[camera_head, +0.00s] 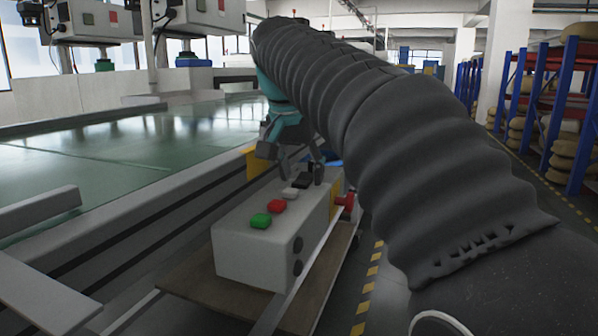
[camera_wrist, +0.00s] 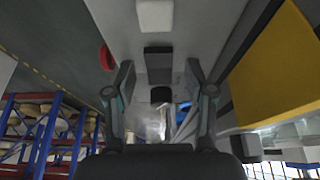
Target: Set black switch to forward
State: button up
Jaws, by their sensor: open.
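A pale grey control box (camera_head: 255,250) carries a row of controls on top: a green button (camera_head: 261,221), a red button (camera_head: 277,206), a white button (camera_head: 290,193) and dark controls under my gripper. In the wrist view, a square black control (camera_wrist: 158,62) lies beyond the white button (camera_wrist: 155,15), and a smaller dark one (camera_wrist: 160,95) follows it. Which is the black switch, and its setting, I cannot tell. My gripper (camera_head: 301,178) is open above the box's far end. In the wrist view its fingers (camera_wrist: 158,82) stand either side of the row, holding nothing.
The box stands on a brown board (camera_head: 190,284). A yellow part (camera_wrist: 275,65) is beside the box in the wrist view. Blue and orange shelves (camera_head: 570,110) with sacks stand far right.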

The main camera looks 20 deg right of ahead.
grip_shut()
jog(key=shift+r+g+p, duration=0.3)
jog(key=shift+r+p, duration=0.05)
jog(key=shift+p, duration=0.6)
jog(key=y+p, duration=0.1)
jog(key=p, duration=0.1)
jog(key=shift+w+d+r+g+p, duration=0.1)
jog(key=shift+w+r+g+p, duration=0.05)
jog(key=shift+g+p, duration=0.25)
jog(key=shift+w+d+g+y+p, duration=0.1)
jog(key=shift+g+y+p, duration=0.25)
jog(key=shift+p, duration=0.65)
jog(key=shift+w+f+g+y, duration=0.1)
jog(key=shift+f+g+y, duration=0.15)
jog(key=shift+f+g, duration=0.1)
grip_release()
